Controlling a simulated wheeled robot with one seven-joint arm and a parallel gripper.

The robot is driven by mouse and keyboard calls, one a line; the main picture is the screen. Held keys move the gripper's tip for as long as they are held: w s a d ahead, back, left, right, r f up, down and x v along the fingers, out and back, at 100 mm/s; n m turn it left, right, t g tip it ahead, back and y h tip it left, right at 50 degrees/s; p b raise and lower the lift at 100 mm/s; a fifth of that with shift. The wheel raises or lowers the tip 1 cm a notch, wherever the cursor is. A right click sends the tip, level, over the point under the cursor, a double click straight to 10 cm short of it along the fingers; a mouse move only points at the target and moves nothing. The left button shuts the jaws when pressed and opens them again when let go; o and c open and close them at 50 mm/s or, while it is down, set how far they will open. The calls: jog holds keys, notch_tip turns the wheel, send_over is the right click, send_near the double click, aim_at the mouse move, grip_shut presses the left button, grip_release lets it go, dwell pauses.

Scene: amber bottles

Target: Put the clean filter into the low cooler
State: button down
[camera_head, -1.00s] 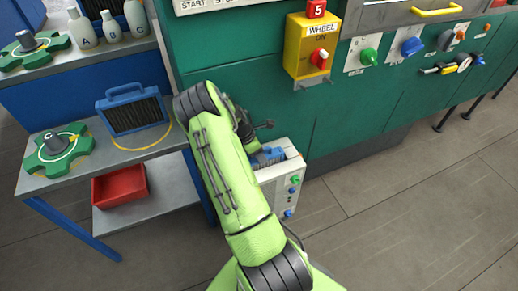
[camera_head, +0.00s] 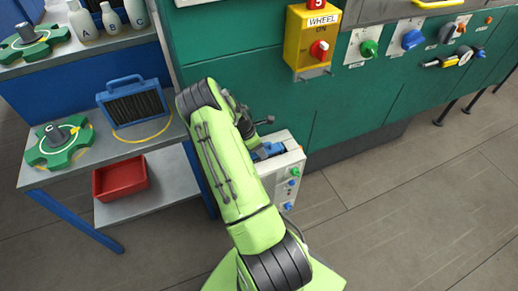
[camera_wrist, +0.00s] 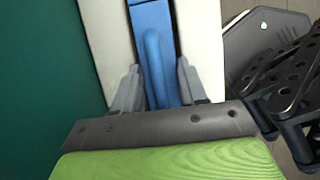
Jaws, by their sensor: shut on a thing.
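The low cooler (camera_head: 287,180) is a white box with green and blue knobs, standing on the floor against the green machine. A blue filter (camera_head: 268,151) sits at the opening in its top; only its upper edge shows. In the wrist view the blue filter (camera_wrist: 150,20) lies in the slot between the cooler's white top edges (camera_wrist: 105,35). My gripper (camera_wrist: 155,88) is shut on the filter's blue handle. Another blue-framed filter with dark fins (camera_head: 136,104) stands on the shelf at left. How deep the held filter sits is hidden.
The shelf unit (camera_head: 160,138) at left holds green star-shaped parts (camera_head: 60,142), white bottles (camera_head: 82,22) and a red bin (camera_head: 120,178). The green machine (camera_head: 240,60) with a yellow wheel switch box (camera_head: 311,40) rises behind the cooler. The floor at right is free.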

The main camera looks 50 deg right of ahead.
jog(key=shift+d+f, duration=0.1)
jog(key=shift+d, duration=0.25)
jog(key=c, duration=0.5)
grip_release()
jog(key=shift+a, duration=0.1)
jog(key=p+v, duration=0.5)
jog(key=v, duration=1.1)
jog(key=shift+s+a+p, duration=0.15)
jog(key=shift+p, duration=0.2)
